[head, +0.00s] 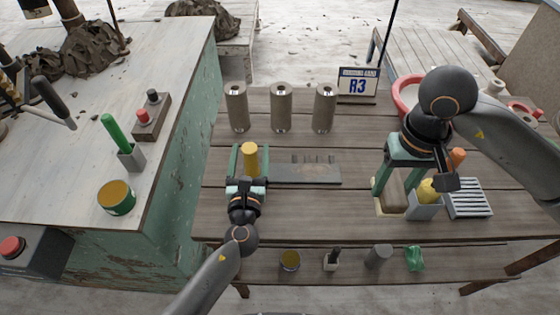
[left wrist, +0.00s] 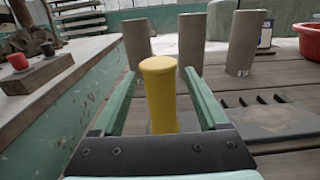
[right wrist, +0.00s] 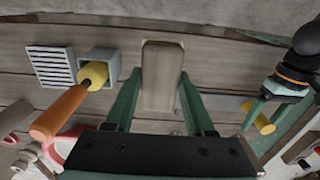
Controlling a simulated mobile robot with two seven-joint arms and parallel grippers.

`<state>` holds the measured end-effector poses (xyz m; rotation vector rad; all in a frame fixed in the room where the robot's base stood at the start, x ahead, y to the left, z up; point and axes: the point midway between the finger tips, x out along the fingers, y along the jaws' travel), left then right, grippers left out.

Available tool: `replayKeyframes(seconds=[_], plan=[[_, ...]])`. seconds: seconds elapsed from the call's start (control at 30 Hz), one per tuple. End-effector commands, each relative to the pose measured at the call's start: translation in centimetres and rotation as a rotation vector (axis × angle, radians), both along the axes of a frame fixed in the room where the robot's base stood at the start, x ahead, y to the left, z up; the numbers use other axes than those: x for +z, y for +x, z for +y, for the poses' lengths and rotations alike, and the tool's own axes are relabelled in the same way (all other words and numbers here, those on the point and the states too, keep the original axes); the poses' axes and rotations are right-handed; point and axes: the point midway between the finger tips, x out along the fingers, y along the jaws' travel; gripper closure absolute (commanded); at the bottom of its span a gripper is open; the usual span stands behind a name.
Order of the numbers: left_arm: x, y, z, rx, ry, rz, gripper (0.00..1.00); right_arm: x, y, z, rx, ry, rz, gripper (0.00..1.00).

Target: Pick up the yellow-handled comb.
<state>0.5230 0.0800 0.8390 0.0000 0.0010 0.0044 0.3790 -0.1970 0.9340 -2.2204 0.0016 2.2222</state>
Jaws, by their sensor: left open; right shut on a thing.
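The comb's yellow handle (head: 250,158) is a thick cylinder on the plank table. A flat grey toothed plate (head: 310,174) lies to its right; my finger hides where they would join. My left gripper (head: 248,168) is open, with one green finger on each side of the handle. In the left wrist view the handle (left wrist: 160,92) stands between the fingers (left wrist: 162,100) with gaps on both sides. My right gripper (right wrist: 160,90) is shut on a grey-brown block (right wrist: 162,75), which also shows in the head view (head: 391,190).
Several grey cylinders (head: 281,108) stand behind the comb, near an R3 sign (head: 357,85). A grey holder (head: 424,208) with an orange-and-yellow tool and a slatted rack (head: 468,198) are at right. A green-sided bench (head: 185,140) borders the left. Small items line the front shelf.

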Motion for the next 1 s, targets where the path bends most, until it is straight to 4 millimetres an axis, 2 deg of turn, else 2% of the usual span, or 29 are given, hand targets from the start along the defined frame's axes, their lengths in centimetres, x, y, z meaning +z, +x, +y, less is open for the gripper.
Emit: replayKeyframes(seconds=[0.27, 0.9, 0.93, 1.0], plan=[[0.01, -0.05, -0.06, 0.000, 0.000, 0.000, 0.25, 0.02, 0.00, 0.00, 0.000, 0.000, 0.000, 0.90], [0.01, -0.03, -0.03, 0.000, 0.000, 0.000, 0.97, 0.02, 0.01, 0.00, 0.000, 0.000, 0.000, 0.90], [0.01, -0.03, -0.02, 0.000, 0.000, 0.000, 1.00, 0.02, 0.01, 0.00, 0.000, 0.000, 0.000, 0.90], [0.01, -0.02, -0.02, 0.000, 0.000, 0.000, 1.00, 0.02, 0.01, 0.00, 0.000, 0.000, 0.000, 0.90]])
